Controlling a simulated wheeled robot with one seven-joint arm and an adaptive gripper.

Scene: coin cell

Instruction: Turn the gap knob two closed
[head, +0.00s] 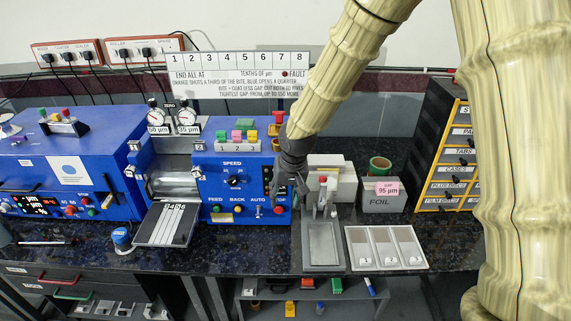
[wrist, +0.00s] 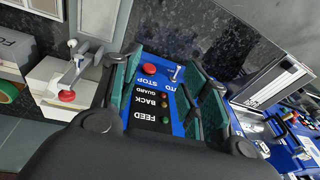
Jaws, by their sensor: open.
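The blue rolling machine (head: 245,180) stands on the dark counter, its front carrying SPEED, FEED, BACK, AUTO and STOP controls. Two round dials (head: 171,119) marked 50 µm and 35 µm sit above its rollers. Small coloured blocks (head: 237,135) stand on top, with a numbered plate below them. I cannot tell which part is gap knob two. My gripper (head: 288,188) is open and empty, pointing down at the machine's right front edge. In the wrist view its fingers (wrist: 163,92) frame the panel with the red stop button (wrist: 149,69) and a small lever (wrist: 176,73).
A white-lidded press with a red knob (head: 322,180) stands close right of my gripper. A striped slide plate (head: 166,224) juts out at the machine's front.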

